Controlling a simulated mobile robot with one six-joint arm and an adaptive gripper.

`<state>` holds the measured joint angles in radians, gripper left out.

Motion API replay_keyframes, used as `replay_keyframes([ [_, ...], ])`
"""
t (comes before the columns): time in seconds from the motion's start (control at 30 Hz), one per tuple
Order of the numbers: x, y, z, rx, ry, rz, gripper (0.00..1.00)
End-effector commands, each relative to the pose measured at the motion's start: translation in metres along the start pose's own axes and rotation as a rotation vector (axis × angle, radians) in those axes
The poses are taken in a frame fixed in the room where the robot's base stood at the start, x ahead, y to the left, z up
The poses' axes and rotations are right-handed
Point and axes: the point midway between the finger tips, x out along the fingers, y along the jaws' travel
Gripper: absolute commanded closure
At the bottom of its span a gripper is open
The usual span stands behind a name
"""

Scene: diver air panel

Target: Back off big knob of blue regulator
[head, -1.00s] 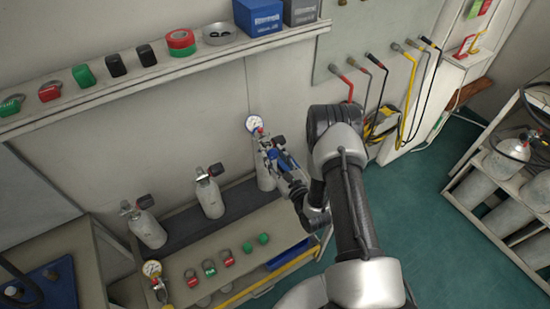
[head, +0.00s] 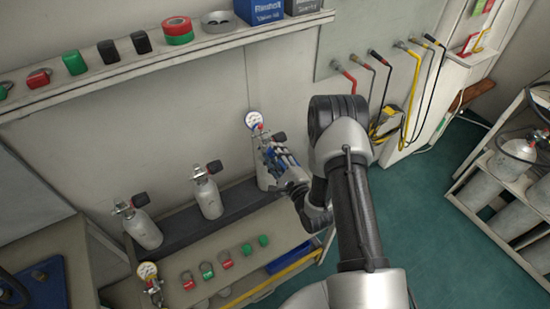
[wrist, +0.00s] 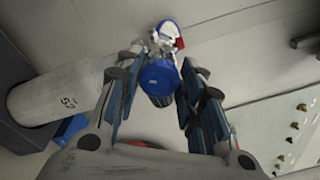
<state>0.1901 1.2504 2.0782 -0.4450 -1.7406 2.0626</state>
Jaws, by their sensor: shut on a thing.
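The blue regulator sits on a grey cylinder (head: 264,176) against the wall. Its white-faced gauge (head: 253,119) shows above my gripper in the head view. In the wrist view its big round blue knob (wrist: 158,82) faces me, with the silver body and a red part (wrist: 180,43) behind it. My gripper (wrist: 157,78) has its blue-padded fingers on both sides of the knob and is shut on it. In the head view my gripper (head: 281,160) covers most of the regulator, and the knob is hard to make out there.
Two more grey cylinders (head: 207,193) stand to the left along the wall. A second gauge (head: 147,270) is at the bench's front left, with red and green items on the bench. A shelf (head: 150,75) runs above.

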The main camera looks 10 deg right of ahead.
Motion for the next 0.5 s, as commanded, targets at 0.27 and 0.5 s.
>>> replay_keyframes([
  [0.27, 0.0005, 0.0025, -0.001, -0.264, -0.001, -0.001, 0.88],
  [0.5, 0.0004, 0.0039, -0.0016, -0.492, 0.0, 0.0, 0.88],
])
